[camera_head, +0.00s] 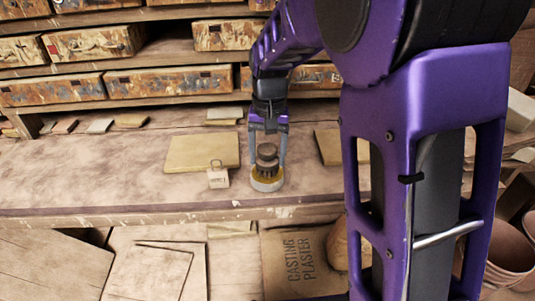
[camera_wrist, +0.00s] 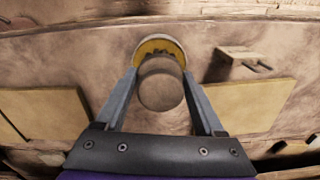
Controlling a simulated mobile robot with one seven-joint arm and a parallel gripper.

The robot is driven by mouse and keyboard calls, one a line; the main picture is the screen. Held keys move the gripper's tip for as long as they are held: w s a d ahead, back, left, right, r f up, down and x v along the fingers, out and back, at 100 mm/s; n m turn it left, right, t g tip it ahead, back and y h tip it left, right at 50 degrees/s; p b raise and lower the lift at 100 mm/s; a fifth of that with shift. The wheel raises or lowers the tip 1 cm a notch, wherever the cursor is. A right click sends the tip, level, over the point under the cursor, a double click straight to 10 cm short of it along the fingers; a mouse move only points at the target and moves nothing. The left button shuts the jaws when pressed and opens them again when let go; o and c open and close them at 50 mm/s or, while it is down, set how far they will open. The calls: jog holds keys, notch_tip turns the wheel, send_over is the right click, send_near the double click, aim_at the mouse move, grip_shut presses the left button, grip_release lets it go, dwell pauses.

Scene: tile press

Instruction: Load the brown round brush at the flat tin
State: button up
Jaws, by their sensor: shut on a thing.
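My gripper (camera_head: 268,148) is shut on the brown round brush (camera_head: 266,160). It points down over the workbench. The brush's round brown body also shows between the fingers in the wrist view (camera_wrist: 160,88). The flat tin (camera_head: 267,184) is a low, pale-rimmed round tin with yellow inside, near the bench's front edge. It shows beyond the brush in the wrist view (camera_wrist: 153,42). The brush's dark bristle end lies over the yellow inside of the tin. I cannot tell whether the bristles touch it, as the brush body hides part of the tin.
A small pale tag block with a wire loop (camera_head: 218,178) stands just left of the tin. A flat tan board (camera_head: 202,153) lies behind it, and another (camera_head: 328,146) lies to the right. Painted drawers (camera_head: 145,83) line the back. The bench is clear at the left.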

aim_at(266, 148)
jog(key=shift+f, duration=0.65)
dwell(1.5)
jog(key=shift+r, duration=0.1)
notch_tip(266, 148, up, 7)
jog(key=p, duration=0.5)
jog(key=shift+p, duration=0.35)
jog(key=shift+s+a, duration=0.1)
dwell(0.5)
